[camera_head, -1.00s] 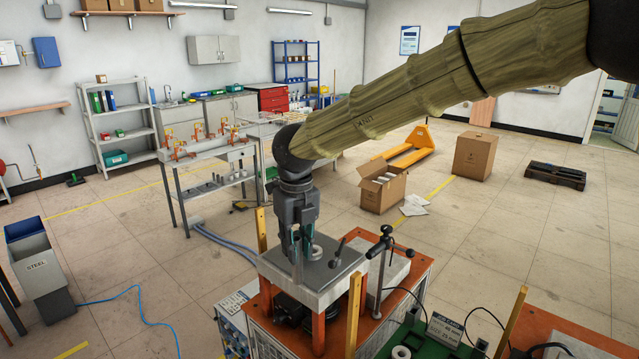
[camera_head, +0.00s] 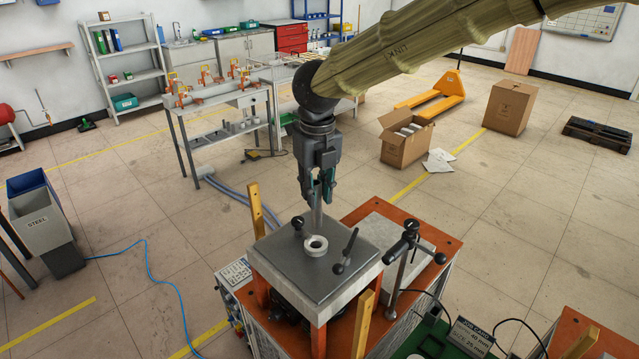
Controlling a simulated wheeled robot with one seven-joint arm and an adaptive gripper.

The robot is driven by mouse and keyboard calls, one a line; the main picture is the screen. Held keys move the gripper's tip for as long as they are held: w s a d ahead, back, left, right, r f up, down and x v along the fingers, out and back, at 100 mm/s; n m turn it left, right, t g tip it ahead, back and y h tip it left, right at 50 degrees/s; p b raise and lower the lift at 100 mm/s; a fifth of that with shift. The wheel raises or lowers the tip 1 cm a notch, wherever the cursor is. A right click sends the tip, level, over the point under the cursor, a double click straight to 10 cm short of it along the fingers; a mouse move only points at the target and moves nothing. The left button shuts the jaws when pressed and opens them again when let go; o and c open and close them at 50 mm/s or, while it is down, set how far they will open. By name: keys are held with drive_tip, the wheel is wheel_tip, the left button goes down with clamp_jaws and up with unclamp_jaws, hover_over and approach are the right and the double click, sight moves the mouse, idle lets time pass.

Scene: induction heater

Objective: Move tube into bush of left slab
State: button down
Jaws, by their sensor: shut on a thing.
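The left slab (camera_head: 285,262) is a thick grey plate raised on orange posts. A pale ring-shaped bush (camera_head: 316,246) sits on its top, with a dark round opening. My gripper (camera_head: 318,200) points down above the far part of this slab and is shut on a slim grey tube (camera_head: 317,219). The tube hangs upright. In the picture its lower end is just above the bush's far rim. I cannot tell the exact height gap or whether it lines up with the opening. The tube's upper part is hidden between the fingers.
Black-knobbed levers (camera_head: 346,251) stand by the left slab's right side. A clamp post (camera_head: 402,262) rises further right, before a second grey slab (camera_head: 376,232). Wooden uprights (camera_head: 257,210) flank the orange bench.

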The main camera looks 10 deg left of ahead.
sight(316, 211)
drive_tip(key=f, duration=0.1)
drive_tip(key=w+f+b, duration=0.1)
drive_tip(key=f, duration=0.1)
drive_tip(key=f+b, duration=0.1)
drive_tip(key=shift+w+a+f, duration=0.1)
drive_tip(key=shift+w+f, duration=0.05)
drive_tip(key=shift+w, duration=0.15)
drive_tip(key=shift+f+b, duration=0.3)
drive_tip(key=shift+b, duration=0.15)
drive_tip(key=shift+s+f, duration=0.15)
drive_tip(key=shift+f, duration=0.05)
drive_tip(key=shift+s+r, duration=0.15)
drive_tip(key=shift+s, duration=0.65)
drive_tip(key=shift+w+f, duration=0.55)
drive_tip(key=shift+w, duration=0.1)
drive_tip(key=shift+s+r, duration=0.25)
drive_tip(key=shift+s, duration=0.15)
drive_tip(key=shift+w, duration=0.2)
